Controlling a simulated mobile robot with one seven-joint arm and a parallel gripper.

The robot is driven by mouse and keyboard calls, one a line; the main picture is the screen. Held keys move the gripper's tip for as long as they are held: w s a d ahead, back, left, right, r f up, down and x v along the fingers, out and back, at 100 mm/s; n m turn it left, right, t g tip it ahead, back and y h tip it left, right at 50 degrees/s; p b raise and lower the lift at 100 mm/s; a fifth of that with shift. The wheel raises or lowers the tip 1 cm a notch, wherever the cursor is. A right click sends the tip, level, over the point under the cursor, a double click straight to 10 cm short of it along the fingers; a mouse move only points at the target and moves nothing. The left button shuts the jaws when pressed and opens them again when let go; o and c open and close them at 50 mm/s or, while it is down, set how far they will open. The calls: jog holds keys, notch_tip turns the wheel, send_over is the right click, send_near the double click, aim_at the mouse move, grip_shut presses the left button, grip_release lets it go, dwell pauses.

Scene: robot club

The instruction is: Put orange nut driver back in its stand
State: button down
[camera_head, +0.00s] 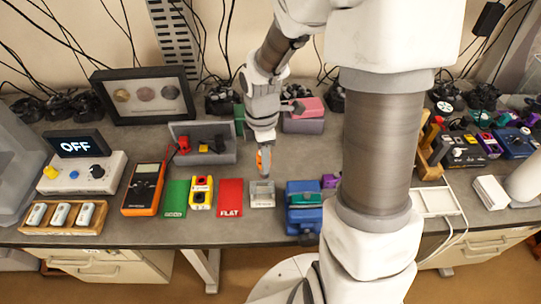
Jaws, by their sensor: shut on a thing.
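My gripper (264,146) points down over the middle of the table, shut on the orange nut driver (259,161). Only a small orange part of the driver shows at the fingers, just above a small grey holder (262,198) at the table's front. I cannot tell whether its lower end touches the holder. A wooden stand (430,168) is at the right, partly hidden by my arm. I cannot tell which of these is the driver's stand.
Red (231,198) and green (175,199) mats lie left of the grey holder, with a yellow switch box (201,192) between them. A blue box (304,210) stands right of the holder. A grey open bin (219,153) and a pink-topped box (305,116) are behind.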

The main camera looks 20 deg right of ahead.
jog(key=shift+w+a+f, duration=0.1)
jog(key=shift+a+f, duration=0.1)
jog(key=shift+a, duration=0.1)
jog(key=shift+f, duration=0.1)
notch_tip(320, 180, down, 5)
jog(key=b, duration=0.5)
jog(key=shift+f+p, duration=0.3)
jog(key=shift+f, duration=0.15)
dwell(2.3)
jog(key=shift+f+b, duration=0.9)
jog(key=shift+f, duration=0.45)
dwell(0.8)
jog(key=shift+f, duration=0.3)
dwell(1.3)
jog(key=c, duration=0.6)
grip_release()
